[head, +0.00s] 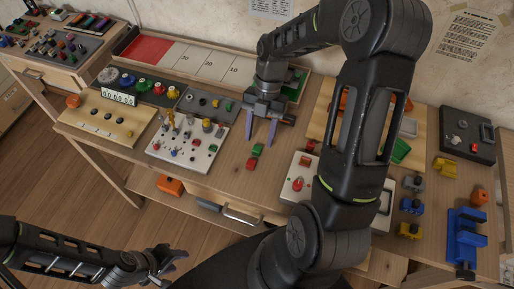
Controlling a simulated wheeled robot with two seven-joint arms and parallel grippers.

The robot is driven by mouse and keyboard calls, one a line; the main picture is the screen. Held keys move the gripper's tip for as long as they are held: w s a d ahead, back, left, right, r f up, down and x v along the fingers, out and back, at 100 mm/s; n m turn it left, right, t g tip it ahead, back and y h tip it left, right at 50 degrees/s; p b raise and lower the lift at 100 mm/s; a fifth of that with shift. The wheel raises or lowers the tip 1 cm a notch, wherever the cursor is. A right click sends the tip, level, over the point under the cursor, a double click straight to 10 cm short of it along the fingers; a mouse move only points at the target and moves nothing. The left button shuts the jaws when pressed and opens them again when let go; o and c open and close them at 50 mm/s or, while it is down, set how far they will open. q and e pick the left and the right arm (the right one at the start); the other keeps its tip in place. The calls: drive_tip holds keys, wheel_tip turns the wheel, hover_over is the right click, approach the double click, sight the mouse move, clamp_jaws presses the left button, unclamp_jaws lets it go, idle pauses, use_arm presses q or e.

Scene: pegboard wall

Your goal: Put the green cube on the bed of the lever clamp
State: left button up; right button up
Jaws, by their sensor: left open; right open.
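A small green cube (257,149) lies on the wooden table near its front edge, close to a red cube (252,163). My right gripper (259,136) points down over the table with its two fingers apart. Its fingertips show just above the green cube in the picture, and nothing is seen between them. My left gripper (164,263) is open and empty, low in front of the table. A blue fixture (464,240) at the far right looks like the lever clamp, but its lever and bed are hard to make out.
A white panel of knobs and pegs (184,158) stands left of the cubes. A panel with a red button (298,185) stands to the right. My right arm hides part of the table's right half. Yellow and blue blocks (411,205) stand near the blue fixture.

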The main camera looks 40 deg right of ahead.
sight(257, 151)
drive_tip(key=shift+x, duration=1.3)
clamp_jaws()
